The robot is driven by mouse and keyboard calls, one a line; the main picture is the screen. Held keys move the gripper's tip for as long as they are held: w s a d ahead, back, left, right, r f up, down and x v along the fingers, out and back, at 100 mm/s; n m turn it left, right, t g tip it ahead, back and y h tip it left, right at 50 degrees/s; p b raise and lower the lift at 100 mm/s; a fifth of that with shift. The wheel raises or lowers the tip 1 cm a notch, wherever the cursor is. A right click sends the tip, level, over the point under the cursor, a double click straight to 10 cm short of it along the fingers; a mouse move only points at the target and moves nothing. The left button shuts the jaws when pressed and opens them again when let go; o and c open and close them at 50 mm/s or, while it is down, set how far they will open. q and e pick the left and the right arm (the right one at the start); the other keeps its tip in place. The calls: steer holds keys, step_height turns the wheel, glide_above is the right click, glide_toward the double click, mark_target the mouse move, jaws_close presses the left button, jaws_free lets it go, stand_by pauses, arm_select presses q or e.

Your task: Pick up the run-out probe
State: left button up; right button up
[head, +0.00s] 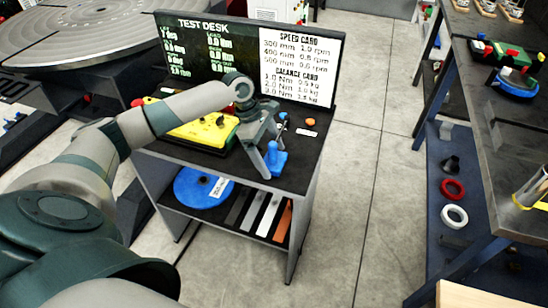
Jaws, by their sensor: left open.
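A small blue upright piece on a blue foot (277,160), which looks like the run-out probe, stands near the front right edge of the test desk's dark top (310,151). My left arm reaches in from the left over the desk. My left gripper (274,157) points down at the blue piece with its fingers apart. One finger is in front and to the left of the piece and hides part of it. I cannot tell whether the fingers touch it. My right gripper is not in view.
A yellow control box (208,131) lies left of the gripper. A screen and card panel (300,62) stand behind it. The shelf below holds a blue disc (196,190) and several flat bars. A round table is at the back left. A workbench (500,160) stands right, beyond clear floor.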

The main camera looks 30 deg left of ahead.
mark_target(272, 146)
arm_select(q)
steer(key=shift+c, duration=0.4)
steer(key=c, duration=1.5)
steer(key=shift+w, duration=0.1)
steer(key=shift+c, duration=0.5)
steer(key=shift+r, duration=0.15)
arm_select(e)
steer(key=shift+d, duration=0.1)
